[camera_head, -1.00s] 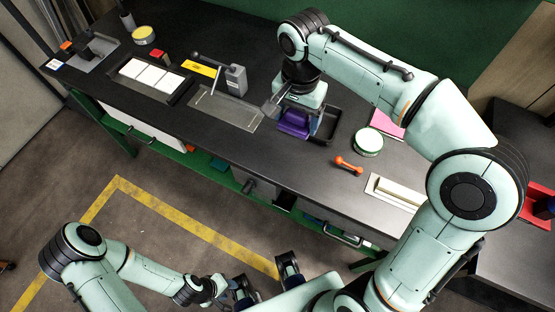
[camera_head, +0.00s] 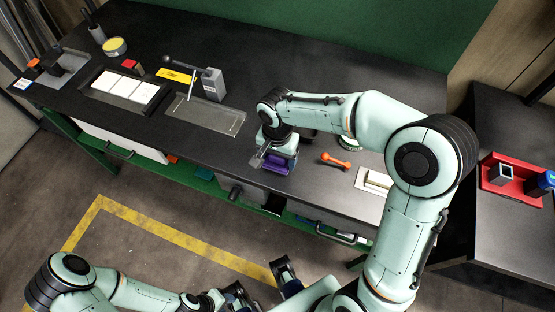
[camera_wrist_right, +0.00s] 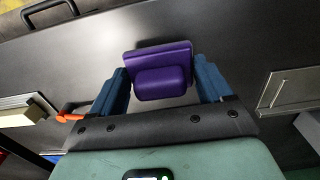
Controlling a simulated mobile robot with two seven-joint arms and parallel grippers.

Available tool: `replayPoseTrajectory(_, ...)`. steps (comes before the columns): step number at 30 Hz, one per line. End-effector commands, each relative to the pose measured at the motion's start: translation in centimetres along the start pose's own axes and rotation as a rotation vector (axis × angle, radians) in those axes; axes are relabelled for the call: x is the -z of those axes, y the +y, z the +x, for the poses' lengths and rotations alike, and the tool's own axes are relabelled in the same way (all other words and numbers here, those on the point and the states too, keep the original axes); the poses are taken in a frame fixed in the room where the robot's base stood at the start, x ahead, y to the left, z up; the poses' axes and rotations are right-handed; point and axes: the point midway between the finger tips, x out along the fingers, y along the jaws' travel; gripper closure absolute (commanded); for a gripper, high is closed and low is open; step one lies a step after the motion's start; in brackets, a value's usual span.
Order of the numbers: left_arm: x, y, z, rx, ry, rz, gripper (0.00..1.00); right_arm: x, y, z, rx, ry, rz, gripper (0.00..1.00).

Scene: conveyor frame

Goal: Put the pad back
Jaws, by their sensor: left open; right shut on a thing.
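The purple pad (camera_head: 278,166) is in my right gripper (camera_head: 275,158), over the front part of the black bench. In the right wrist view, the purple pad (camera_wrist_right: 160,70) sits between the two blue fingers of the right gripper (camera_wrist_right: 162,78), which is shut on it. I cannot tell its exact height above the bench. The dark tray seen earlier near the pad is hidden behind my right arm. My left gripper (camera_head: 262,288) is open and empty, low in front of the bench, away from the pad.
A clear plate (camera_head: 206,116) with a grey lever block (camera_head: 212,84) lies left of the pad. An orange dumbbell-shaped piece (camera_head: 335,160) and a white block in a tray (camera_head: 374,182) lie to the right. A red bin (camera_head: 512,180) stands on the side table.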

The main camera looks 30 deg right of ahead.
Motion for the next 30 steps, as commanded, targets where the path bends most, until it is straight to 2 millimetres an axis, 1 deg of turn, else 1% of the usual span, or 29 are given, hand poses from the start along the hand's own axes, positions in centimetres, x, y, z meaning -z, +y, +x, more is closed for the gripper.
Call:
replayPoseTrajectory(1,0.1,0.0,0.1,0.0,0.001,0.0,0.57,0.0,0.1,0.9,-0.002,-0.002,0.001,0.5)
replayPoseTrajectory(4,0.1,0.0,0.2,-0.001,0.003,0.001,0.57,-0.1,0.0,1.6,0.0,-0.002,0.0,0.5)
replayPoseTrajectory(12,0.1,0.0,0.2,-0.001,0.004,0.001,0.57,0.0,0.0,1.7,0.001,0.0,0.0,0.5)
replayPoseTrajectory(16,0.2,-0.1,0.5,-0.002,0.007,0.001,0.57,0.0,0.0,2.1,0.001,0.0,0.0,0.5)
replayPoseTrajectory(17,0.2,-0.1,0.4,-0.002,0.008,0.001,0.57,0.0,0.0,2.0,0.001,0.0,0.0,0.11)
replayPoseTrajectory(18,0.2,0.0,0.4,-0.002,0.007,0.001,0.57,0.0,0.0,2.0,0.001,0.0,0.0,0.0)
replayPoseTrajectory(26,0.2,0.0,0.3,-0.002,0.007,0.001,0.57,0.0,0.0,1.8,0.001,0.0,0.0,0.0)
replayPoseTrajectory(29,0.1,0.0,0.0,-0.001,0.003,0.0,0.57,0.0,-0.1,1.1,0.003,0.001,0.0,0.0)
replayPoseTrajectory(30,0.1,0.0,0.0,-0.001,0.002,0.0,0.57,0.1,-0.1,0.6,0.004,0.003,0.0,0.0)
